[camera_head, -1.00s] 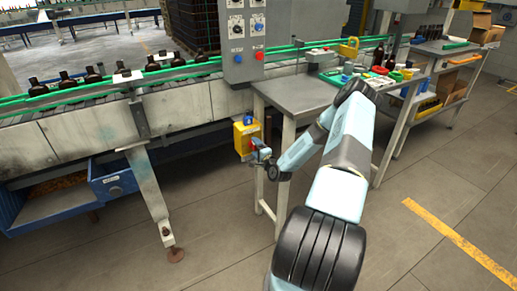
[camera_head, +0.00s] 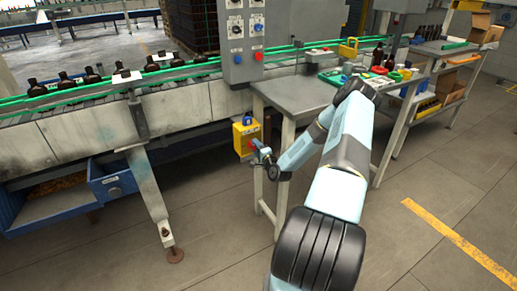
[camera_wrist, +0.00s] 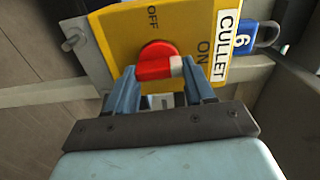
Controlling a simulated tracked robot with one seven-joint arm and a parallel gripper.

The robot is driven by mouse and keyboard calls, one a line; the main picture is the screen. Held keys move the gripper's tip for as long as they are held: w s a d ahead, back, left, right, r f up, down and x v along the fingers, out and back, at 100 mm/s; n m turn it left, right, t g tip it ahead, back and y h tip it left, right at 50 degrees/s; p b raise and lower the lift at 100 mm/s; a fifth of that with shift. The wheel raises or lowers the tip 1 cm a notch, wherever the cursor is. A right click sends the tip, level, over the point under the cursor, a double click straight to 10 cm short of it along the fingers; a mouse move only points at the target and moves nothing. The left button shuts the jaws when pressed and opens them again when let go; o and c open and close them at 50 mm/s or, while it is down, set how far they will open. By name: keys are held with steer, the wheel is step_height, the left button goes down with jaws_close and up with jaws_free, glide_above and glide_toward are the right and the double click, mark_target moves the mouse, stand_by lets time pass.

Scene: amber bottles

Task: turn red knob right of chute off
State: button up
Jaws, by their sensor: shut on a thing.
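The red knob (camera_wrist: 152,58) sits on the face of a yellow switch box (camera_wrist: 105,30) in the wrist view. The box bears the words OFF, ON and CULLET. The knob's pale pointer end (camera_wrist: 177,66) is on the ON side, away from OFF. My gripper (camera_wrist: 162,82) has one finger on each side of the knob and is shut on it; the fingers hide its lower part. In the head view the yellow box (camera_head: 241,133) hangs by the table leg, right of the blue chute drawer (camera_head: 112,182), with my gripper (camera_head: 258,150) against it.
A blue padlock (camera_wrist: 260,36) marked 6 hangs beside the box. A grey control panel (camera_head: 236,35) stands above, by the bottle conveyor (camera_head: 60,125). A grey worktable (camera_head: 290,97) is close to my arm. The floor in front is clear.

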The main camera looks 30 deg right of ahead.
steer(key=n, duration=0.2)
steer(key=a+n, duration=0.1)
steer(key=shift+s+f+n, duration=0.15)
steer(key=shift+f+n, duration=0.05)
steer(key=shift+n, duration=0.2)
steer(key=n, duration=0.9)
steer(key=shift+d+n, duration=0.1)
steer(key=shift+n, duration=2.2)
steer(key=o, duration=1)
steer(key=shift+d+r, duration=0.1)
steer(key=shift+o, duration=0.2)
steer(key=s, duration=1.3)
steer(key=shift+s+d, duration=0.2)
steer(key=shift+s, duration=0.1)
